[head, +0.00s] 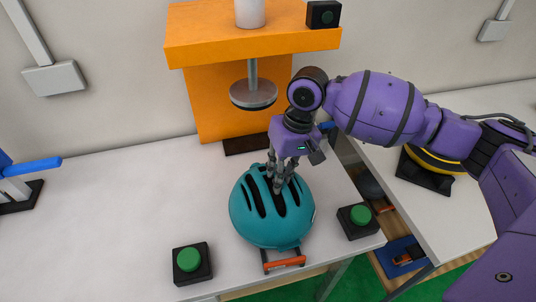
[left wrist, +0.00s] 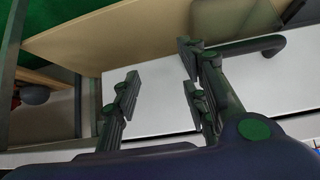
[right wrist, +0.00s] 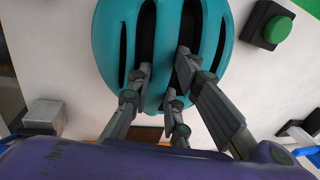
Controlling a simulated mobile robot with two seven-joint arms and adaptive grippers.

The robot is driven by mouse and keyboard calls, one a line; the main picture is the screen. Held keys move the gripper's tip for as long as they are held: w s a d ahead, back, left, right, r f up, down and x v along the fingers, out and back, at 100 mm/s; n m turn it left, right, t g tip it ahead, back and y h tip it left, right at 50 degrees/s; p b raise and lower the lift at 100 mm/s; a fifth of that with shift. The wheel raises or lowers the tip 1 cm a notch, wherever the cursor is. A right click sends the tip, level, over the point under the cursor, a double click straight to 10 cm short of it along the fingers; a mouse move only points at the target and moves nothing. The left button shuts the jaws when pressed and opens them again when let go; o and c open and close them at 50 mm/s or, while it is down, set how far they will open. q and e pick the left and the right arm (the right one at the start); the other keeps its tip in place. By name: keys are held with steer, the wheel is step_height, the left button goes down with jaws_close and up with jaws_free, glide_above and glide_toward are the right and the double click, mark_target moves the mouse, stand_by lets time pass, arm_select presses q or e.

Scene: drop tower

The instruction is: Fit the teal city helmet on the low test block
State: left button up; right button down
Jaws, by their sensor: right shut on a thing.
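The teal city helmet (head: 262,222) has dark vent slots and sits near the front of the white table, below the orange drop tower. My right gripper (head: 280,185) comes down on it from above and is shut on its shell at the vents. The right wrist view shows the fingers (right wrist: 165,95) at the slots of the helmet (right wrist: 208,35). An orange-red piece (head: 284,262) shows under the helmet's front edge; the low test block itself cannot be made out. My left gripper (left wrist: 160,75) is open and empty, seen only in the left wrist view.
The orange drop tower (head: 215,105) with a round grey plate (head: 253,93) stands behind the helmet. Black boxes with green buttons stand left (head: 192,262) and right (head: 357,221) of the helmet. A blue-handled device (head: 35,167) is at far left. The table's left middle is clear.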

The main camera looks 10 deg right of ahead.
steer(key=shift+p, duration=0.35)
arm_select(q)
steer(key=shift+w+r, duration=0.3)
steer(key=shift+r, duration=0.15)
arm_select(e)
steer(key=shift+s+f, duration=0.1)
arm_select(q)
steer(key=shift+s+a+f, duration=0.1)
steer(key=shift+s+a, duration=0.2)
steer(key=shift+s, duration=0.2)
arm_select(e)
steer(key=shift+f, duration=0.5)
